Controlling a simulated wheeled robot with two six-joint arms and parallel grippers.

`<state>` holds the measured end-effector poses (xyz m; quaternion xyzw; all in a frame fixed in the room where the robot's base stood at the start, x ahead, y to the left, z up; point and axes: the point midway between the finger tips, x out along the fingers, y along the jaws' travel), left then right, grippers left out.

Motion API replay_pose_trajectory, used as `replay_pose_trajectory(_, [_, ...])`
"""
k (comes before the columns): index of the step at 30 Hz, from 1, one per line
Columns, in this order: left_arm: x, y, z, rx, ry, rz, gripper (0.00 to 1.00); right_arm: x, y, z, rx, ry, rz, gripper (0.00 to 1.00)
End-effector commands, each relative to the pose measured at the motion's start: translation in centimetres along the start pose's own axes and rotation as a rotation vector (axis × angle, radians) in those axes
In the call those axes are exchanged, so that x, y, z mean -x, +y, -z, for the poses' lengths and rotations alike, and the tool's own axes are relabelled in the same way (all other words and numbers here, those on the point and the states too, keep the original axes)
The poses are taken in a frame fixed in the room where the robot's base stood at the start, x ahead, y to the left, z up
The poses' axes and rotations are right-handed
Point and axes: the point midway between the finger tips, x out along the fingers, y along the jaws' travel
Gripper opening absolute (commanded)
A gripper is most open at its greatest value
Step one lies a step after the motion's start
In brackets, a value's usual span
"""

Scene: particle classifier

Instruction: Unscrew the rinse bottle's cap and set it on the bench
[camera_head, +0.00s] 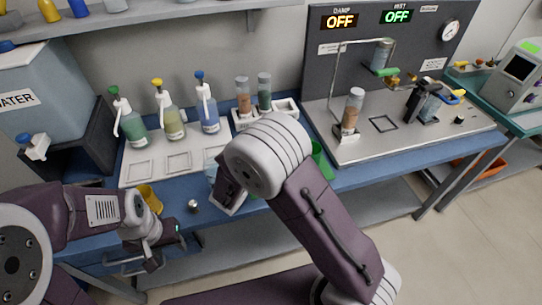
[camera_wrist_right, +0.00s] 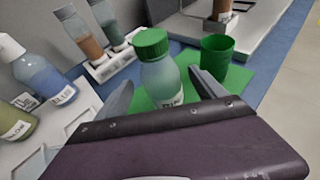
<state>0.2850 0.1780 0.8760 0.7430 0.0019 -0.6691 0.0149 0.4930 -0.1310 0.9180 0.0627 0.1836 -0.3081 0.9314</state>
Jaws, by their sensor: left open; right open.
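The rinse bottle (camera_wrist_right: 163,82) stands upright on a green mat in the right wrist view. It is pale green and translucent, with a white label. Its ribbed green cap (camera_wrist_right: 151,42) is on its top. My right gripper (camera_wrist_right: 163,92) is open, one finger on each side of the bottle; I cannot tell whether they touch it. My left gripper (camera_head: 134,262) is open and empty, low at the front edge of the bench (camera_head: 345,176).
A green cup (camera_wrist_right: 217,57) stands just right of the bottle on the green mat (camera_wrist_right: 188,60). Pump bottles (camera_head: 170,120) stand on a white tray at the back left. A rack (camera_head: 285,108) holds two vials. A yellow cup (camera_head: 150,196) and a small metal piece (camera_head: 193,205) sit near the front.

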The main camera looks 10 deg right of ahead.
Motion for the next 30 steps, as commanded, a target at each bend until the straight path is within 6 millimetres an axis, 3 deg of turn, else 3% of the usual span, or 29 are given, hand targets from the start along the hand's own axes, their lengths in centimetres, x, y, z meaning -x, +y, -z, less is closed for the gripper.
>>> replay_pose_trajectory(6, [0.0, 0.0, 0.0, 0.0, 0.0, 0.0, 0.48, -1.2, -0.1, 0.0, 0.0, 0.001, 0.001, 0.8])
replay_pose_trajectory(15, [0.0, 0.0, 0.0, 0.0, 0.0, 0.0, 0.48, -5.8, -0.2, 0.1, 0.0, 0.001, 0.002, 0.8])
replay_pose_trajectory(22, [0.0, 0.0, 0.0, 0.0, 0.0, 0.0, 0.48, -6.0, -0.2, 0.1, 0.0, 0.001, 0.0, 0.8])
replay_pose_trajectory(30, [0.0, 0.0, 0.0, 0.0, 0.0, 0.0, 0.48, -6.0, -0.2, 0.1, 0.0, 0.001, 0.0, 0.05])
